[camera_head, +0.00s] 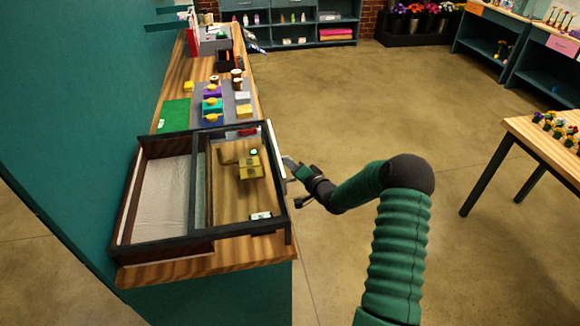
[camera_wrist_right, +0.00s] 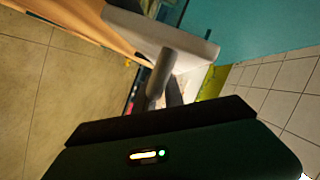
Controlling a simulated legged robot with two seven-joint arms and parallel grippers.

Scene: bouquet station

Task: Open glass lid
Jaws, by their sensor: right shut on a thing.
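The glass lid (camera_head: 279,190) is a dark-framed clear pane on the right half of a long case (camera_head: 127,205) on the wooden counter. Through it I see yellow-brown objects (camera_head: 250,165) on a wood-coloured floor. My right gripper (camera_head: 289,164) is at the lid's right edge, shut on its handle. In the right wrist view a grey bar (camera_wrist_right: 164,68) and a pale plate (camera_wrist_right: 150,30) show beyond my dark green gripper body; the fingertip contact is mostly hidden. I cannot tell how far the lid is lifted. My left gripper is not in view.
Farther along the counter are a green mat (camera_head: 174,115), a grey mat with coloured spools or boxes (camera_head: 212,105), and a black bin (camera_head: 229,60). A teal wall (camera_head: 85,110) closes the left side. Open floor (camera_head: 370,110) lies to the right, before a wooden table (camera_head: 548,140).

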